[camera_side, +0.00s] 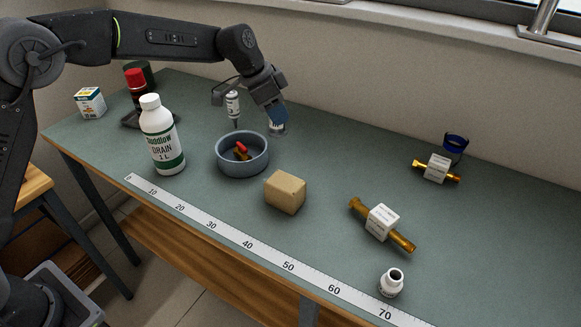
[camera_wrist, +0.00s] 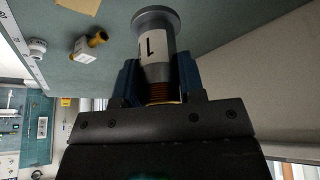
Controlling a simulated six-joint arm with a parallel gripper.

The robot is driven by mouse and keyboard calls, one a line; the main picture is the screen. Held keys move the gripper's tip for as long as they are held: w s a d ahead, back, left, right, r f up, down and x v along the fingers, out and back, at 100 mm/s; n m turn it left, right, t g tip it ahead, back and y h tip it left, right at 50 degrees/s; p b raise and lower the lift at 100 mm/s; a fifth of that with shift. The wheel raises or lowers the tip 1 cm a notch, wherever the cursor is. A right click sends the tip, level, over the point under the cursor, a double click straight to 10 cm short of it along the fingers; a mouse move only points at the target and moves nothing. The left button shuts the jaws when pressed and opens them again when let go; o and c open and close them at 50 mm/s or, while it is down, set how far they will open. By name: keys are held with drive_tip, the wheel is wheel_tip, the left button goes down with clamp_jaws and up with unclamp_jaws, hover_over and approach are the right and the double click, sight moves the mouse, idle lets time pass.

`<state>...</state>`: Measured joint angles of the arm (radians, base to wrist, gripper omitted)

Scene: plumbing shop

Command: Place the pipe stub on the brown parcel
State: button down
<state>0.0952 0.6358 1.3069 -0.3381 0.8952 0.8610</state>
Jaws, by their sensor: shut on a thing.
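My gripper (camera_side: 271,114) is shut on the pipe stub (camera_wrist: 154,42), a grey cylinder with a wide flange and a white label marked 1. The blue fingers grip its sides in the wrist view (camera_wrist: 158,82). In the side view only a pale lower part of the stub (camera_side: 278,128) shows below the fingers, behind and right of the grey bowl; I cannot tell its exact height over the bench. The brown parcel (camera_side: 285,192) is a tan block on the bench, nearer the front than my gripper. Its edge shows at the top of the wrist view (camera_wrist: 78,5).
The grey-blue bowl (camera_side: 232,164) holds small red and yellow pieces, between gripper and parcel, to the left. A white drain bottle (camera_side: 162,135) stands further left. Labelled brass fittings (camera_side: 380,222) and a small white jar (camera_side: 391,283) lie right. Bench around the parcel is clear.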

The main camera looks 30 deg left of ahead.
drive_tip(key=s+a+r, duration=0.4)
drive_tip(key=s+a, duration=0.1)
drive_tip(key=s, duration=0.3)
hover_over(285, 181)
drive_tip(key=shift+f, duration=5.2)
drive_tip(key=shift+f, duration=0.15)
drive_tip(key=c, duration=0.7)
unclamp_jaws()
drive_tip(key=shift+f, duration=0.1)
